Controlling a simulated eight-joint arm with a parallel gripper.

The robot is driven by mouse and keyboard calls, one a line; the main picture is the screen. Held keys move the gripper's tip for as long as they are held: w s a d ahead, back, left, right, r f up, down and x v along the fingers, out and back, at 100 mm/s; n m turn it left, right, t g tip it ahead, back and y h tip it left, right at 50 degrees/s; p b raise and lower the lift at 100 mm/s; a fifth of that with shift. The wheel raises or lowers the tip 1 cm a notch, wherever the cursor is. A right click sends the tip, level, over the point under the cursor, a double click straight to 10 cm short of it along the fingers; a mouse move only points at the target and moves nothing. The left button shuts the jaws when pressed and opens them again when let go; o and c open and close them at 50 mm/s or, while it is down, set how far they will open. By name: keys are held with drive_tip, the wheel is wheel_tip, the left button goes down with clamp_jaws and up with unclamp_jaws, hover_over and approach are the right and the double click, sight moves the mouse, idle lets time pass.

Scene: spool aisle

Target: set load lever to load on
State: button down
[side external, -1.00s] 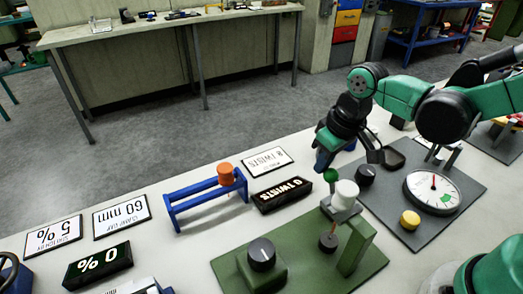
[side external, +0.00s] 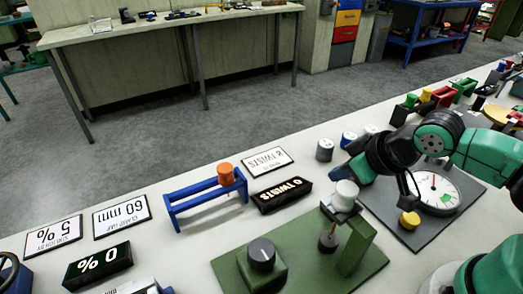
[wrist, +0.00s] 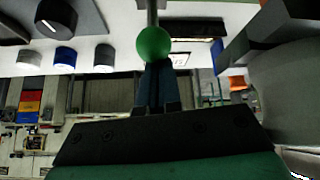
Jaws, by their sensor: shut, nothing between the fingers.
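The load lever shows in the wrist view as a green ball (wrist: 154,43) on a thin grey shaft. My gripper (wrist: 154,66) is shut and empty, its dark blue fingers pointing at the ball. The fingertips overlap the ball's lower edge in this view; I cannot tell whether they touch it. In the side view my gripper (side external: 350,172) is low, just behind the white knob of the green fixture, and the ball is hidden. The grey panel (side external: 400,228) with the round dial (side external: 433,189) is partly covered by my arm.
The green fixture (side external: 305,262), with its white knob (side external: 346,192), stands close in front of my gripper. A yellow button (side external: 409,220) is on the grey panel. A black "0 TWISTS" display (side external: 283,195) and blue rack (side external: 205,197) are to the left. Several cylinders (side external: 325,150) stand behind.

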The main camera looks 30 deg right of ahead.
drive_tip(key=shift+s, duration=0.15)
idle(0.3)
drive_tip(key=shift+r, duration=0.8)
drive_tip(key=shift+r, duration=0.15)
wheel_tip(320, 180, up, 20)
idle(0.4)
drive_tip(key=d+f+m, duration=0.1)
drive_tip(key=d+f, duration=0.1)
drive_tip(key=f, duration=0.6)
drive_tip(key=d+f+m, duration=0.1)
drive_tip(key=d+f, duration=0.2)
drive_tip(key=f, duration=0.6)
drive_tip(key=shift+w+h, duration=0.4)
drive_tip(key=shift+w, duration=0.05)
